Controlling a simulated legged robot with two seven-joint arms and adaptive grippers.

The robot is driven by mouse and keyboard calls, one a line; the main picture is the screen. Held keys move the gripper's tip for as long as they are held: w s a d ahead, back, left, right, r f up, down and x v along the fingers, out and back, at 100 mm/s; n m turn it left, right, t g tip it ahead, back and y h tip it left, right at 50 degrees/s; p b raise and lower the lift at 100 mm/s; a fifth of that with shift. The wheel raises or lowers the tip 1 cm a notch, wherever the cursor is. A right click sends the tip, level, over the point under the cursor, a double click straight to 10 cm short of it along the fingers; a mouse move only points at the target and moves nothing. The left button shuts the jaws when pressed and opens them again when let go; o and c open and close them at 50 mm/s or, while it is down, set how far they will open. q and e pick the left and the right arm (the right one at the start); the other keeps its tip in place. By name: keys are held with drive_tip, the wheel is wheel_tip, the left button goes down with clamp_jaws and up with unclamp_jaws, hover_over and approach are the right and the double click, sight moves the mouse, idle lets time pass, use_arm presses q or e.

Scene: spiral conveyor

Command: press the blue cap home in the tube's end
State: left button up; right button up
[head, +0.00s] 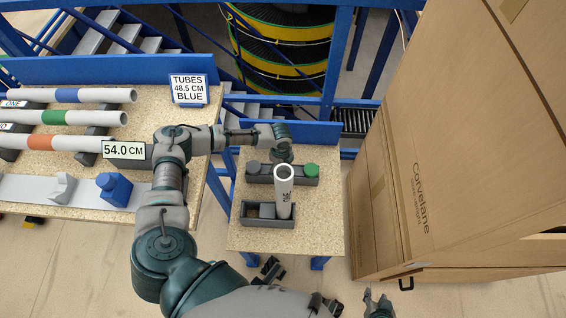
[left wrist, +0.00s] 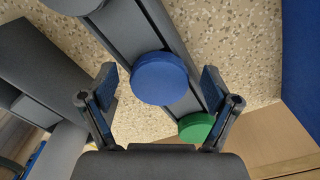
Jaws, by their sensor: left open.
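The blue cap (left wrist: 160,78) sits on a dark rack, between the spread fingers of my left gripper (left wrist: 158,98), which is open and empty. A gap shows on each side of the cap. In the head view my left gripper (head: 282,158) reaches over the rack (head: 262,174) from the left, and the wrist hides the blue cap. The white tube (head: 284,186) stands upright in a dark holder (head: 254,221) in front of the rack, its open end up. My right gripper (head: 378,304) is low at the bottom edge, away from these things; its finger opening is unclear.
A green cap (head: 311,170) sits at the rack's right end and shows in the left wrist view (left wrist: 195,127). Left, a table (head: 215,115) bears banded tubes and a blue block (head: 114,188). A large cardboard box (head: 440,150) stands right. The small table's front (head: 315,235) is clear.

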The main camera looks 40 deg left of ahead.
use_arm(q)
drive_tip(key=shift+a+f, duration=0.15)
drive_tip(key=shift+a, duration=0.1)
drive_tip(key=shift+d, duration=0.25)
drive_tip(key=shift+c, duration=1.4)
drive_tip(key=shift+d+r, duration=0.2)
drive_tip(key=shift+d, duration=0.1)
drive_tip(key=c, duration=0.9)
drive_tip(key=shift+o, duration=1.1)
drive_tip(key=shift+a, duration=0.1)
drive_tip(key=c, duration=0.4)
drive_tip(key=shift+a, duration=0.25)
drive_tip(key=shift+r, duration=0.1)
drive_tip(key=shift+d+r+p, duration=0.15)
drive_tip(key=shift+r+p, duration=0.5)
drive_tip(key=shift+p, duration=0.15)
drive_tip(key=shift+r+p, duration=0.75)
drive_tip(key=shift+p, duration=0.1)
use_arm(e)
drive_tip(key=r, duration=0.4)
drive_tip(key=shift+w+r, duration=0.1)
drive_tip(key=shift+w, duration=0.3)
